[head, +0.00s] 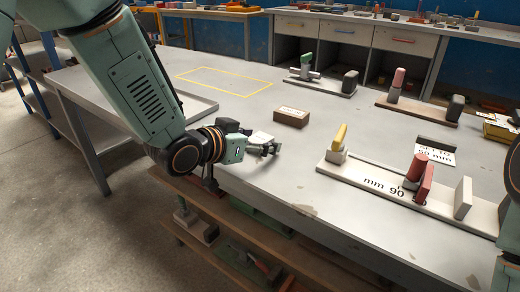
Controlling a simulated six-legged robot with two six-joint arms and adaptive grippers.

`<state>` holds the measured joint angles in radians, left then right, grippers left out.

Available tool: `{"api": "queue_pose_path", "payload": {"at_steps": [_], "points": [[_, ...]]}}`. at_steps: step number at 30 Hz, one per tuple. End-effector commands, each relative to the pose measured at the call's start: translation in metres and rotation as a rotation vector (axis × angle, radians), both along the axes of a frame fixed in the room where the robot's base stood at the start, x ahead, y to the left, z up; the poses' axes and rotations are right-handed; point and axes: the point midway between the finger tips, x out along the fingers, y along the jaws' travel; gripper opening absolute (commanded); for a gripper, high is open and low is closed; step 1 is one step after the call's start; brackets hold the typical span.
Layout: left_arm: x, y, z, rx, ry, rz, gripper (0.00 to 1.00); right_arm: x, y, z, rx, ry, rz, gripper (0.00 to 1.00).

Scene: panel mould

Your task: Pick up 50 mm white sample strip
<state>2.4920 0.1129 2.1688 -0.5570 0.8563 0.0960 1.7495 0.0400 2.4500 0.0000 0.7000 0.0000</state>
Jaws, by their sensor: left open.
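My left gripper (264,146) is open, low over the front part of the grey table (330,105), its fingers pointing right. A small flat white piece (261,137) shows right at its fingers. It may be the white sample strip, partly hidden by the gripper; I cannot tell whether it lies between the fingers or behind them. No size mark can be read on it. Only parts of my right arm show at the right edge; its gripper is out of view.
A small brown box (291,117) with a white label stands just beyond the left gripper. At right is a long white gauge board (385,188) marked "mm 90" with upright blocks, beside a "SET TO 50 mm" card (434,153). A yellow-outlined area (225,81) is empty.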

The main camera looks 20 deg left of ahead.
Motion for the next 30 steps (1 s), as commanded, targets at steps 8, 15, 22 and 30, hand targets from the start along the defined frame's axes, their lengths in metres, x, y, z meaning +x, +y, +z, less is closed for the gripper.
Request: {"api": "queue_pose_path", "payload": {"at_steps": [8,15,22,30], "points": [[0.0070,-0.0039,-0.0017,-0.001,0.000,0.000,0.69,0.0002,0.0000,-0.0017,0.000,-0.001,0.000,0.58],[0.0066,-0.0036,-0.0016,-0.001,0.000,0.000,0.53,0.0003,0.0000,-0.0016,0.000,-0.001,0.000,0.58],[0.0065,-0.0036,-0.0017,-0.001,0.000,0.000,0.33,0.0004,0.0000,-0.0017,0.000,-0.001,0.000,0.58],[0.0065,-0.0036,-0.0014,-0.001,0.000,0.000,0.10,0.0003,0.0000,-0.0017,0.000,-0.001,0.000,0.58]]}}
